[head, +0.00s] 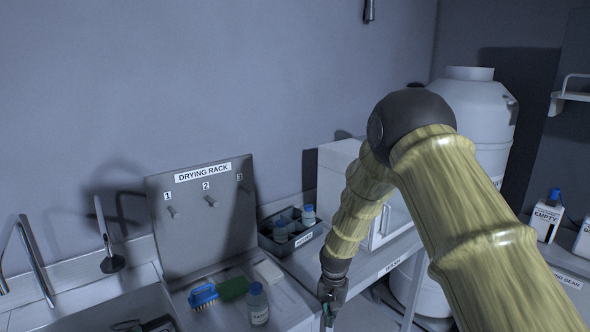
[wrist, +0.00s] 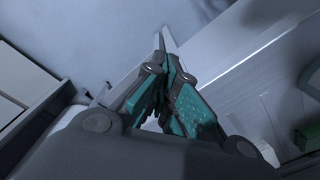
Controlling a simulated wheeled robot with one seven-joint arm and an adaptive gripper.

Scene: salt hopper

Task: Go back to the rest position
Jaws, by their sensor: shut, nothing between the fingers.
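My gripper (head: 328,308) hangs low at the bottom of the head view, over the front edge of the counter near the right end of the sink area. In the wrist view my gripper (wrist: 165,75) shows its teal finger pads close together at the tips, with nothing between them. My arm reaches across the right half of the head view and bends at a dark elbow joint. The fingertips in the head view are small and partly cut by the frame's lower edge.
A drying rack (head: 205,222) with numbered pegs stands behind the counter. A blue brush (head: 203,294), a green sponge (head: 234,288) and a blue-capped bottle (head: 257,304) are left of my gripper. A dark bin (head: 291,236) holds bottles. A white tank (head: 478,112) stands behind my arm.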

